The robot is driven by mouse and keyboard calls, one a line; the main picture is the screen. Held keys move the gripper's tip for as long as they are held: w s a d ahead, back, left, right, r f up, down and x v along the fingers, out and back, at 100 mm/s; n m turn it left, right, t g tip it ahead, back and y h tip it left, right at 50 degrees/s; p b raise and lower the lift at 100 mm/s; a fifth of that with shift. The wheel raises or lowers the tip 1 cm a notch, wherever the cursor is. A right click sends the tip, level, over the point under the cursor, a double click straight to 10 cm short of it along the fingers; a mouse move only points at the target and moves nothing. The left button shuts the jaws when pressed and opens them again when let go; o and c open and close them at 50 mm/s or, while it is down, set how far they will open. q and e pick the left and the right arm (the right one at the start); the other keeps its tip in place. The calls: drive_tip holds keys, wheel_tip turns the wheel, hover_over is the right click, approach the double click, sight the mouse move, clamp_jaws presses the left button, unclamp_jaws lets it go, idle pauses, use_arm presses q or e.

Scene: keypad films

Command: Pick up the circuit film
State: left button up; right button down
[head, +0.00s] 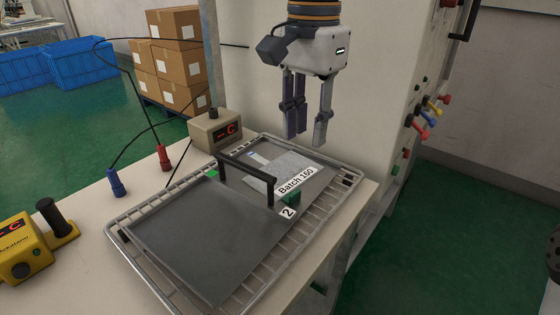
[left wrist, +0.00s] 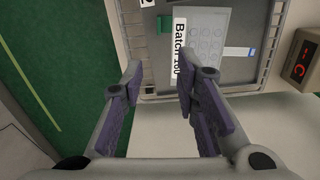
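The circuit film (head: 284,165) is a pale, faintly patterned sheet. It lies flat on a dark plate in the far part of the wire rack, next to a white "Batch" label (head: 296,181). In the left wrist view the film (left wrist: 207,35) shows a keypad-like pattern and a small blue end (left wrist: 251,53). My left gripper (head: 306,140) hangs above and behind the rack's far end, fingers pointing down, open and empty. Its spread fingers also show in the left wrist view (left wrist: 158,82), with the film beyond them. My right gripper is not seen.
The wire rack (head: 290,268) stands on a pale table and holds a large grey plate (head: 205,240). A black handle bar (head: 247,175) rises across the rack. A beige display box (head: 215,130) and a yellow device (head: 25,250) stand left. A white cabinet wall is behind.

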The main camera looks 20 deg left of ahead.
sight(300, 184)
use_arm(q)
drive_tip(key=f, duration=0.7)
drive_tip(key=s+f, duration=0.1)
drive_tip(key=f, duration=0.3)
drive_tip(key=shift+s+a, duration=0.1)
drive_tip(key=shift+a, duration=0.05)
clamp_jaws()
